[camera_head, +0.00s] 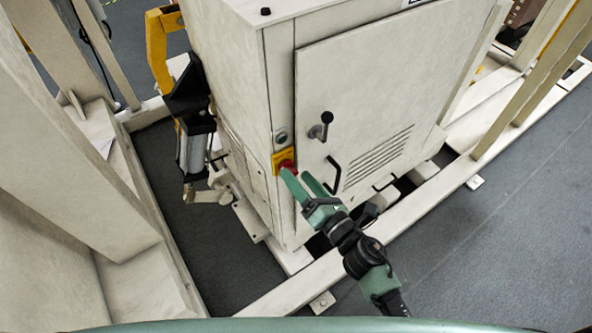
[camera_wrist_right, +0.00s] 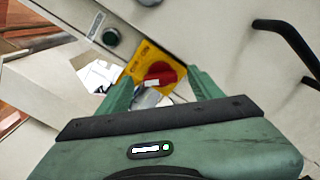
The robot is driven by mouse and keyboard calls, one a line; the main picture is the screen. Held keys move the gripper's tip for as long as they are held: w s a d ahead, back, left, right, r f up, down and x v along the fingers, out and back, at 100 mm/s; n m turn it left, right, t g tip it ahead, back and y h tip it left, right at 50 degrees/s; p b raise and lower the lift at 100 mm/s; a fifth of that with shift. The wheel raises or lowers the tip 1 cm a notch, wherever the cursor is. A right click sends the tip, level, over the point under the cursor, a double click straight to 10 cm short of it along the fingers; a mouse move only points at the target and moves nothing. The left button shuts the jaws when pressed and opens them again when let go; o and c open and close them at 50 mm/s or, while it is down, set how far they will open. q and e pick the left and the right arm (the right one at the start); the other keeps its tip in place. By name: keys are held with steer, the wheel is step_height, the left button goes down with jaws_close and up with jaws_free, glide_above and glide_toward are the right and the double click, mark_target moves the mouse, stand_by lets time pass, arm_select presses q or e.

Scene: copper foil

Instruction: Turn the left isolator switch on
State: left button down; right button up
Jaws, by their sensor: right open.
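The isolator switch is a red knob on a yellow plate, low on the narrow strip left of the cabinet door in the head view (camera_head: 284,160). In the right wrist view the red knob (camera_wrist_right: 160,75) sits between my fingers, with the yellow plate (camera_wrist_right: 143,58) around it. My right gripper (camera_head: 302,178) is open and points at the knob, its fingertips close in front of it. The fingers also show in the right wrist view (camera_wrist_right: 160,90), one on each side of the knob. I cannot tell whether they touch it. My left gripper is not in view.
The beige cabinet (camera_head: 350,110) has a black door handle (camera_head: 333,174) and a dark knob (camera_head: 321,127). Pale frame beams (camera_head: 410,216) surround the cabinet. Grey floor (camera_head: 500,230) is free at right.

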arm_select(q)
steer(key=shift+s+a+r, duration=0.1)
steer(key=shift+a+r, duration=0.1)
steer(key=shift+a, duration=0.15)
arm_select(e)
steer(key=shift+x, duration=0.95)
steer(key=c, duration=1.4)
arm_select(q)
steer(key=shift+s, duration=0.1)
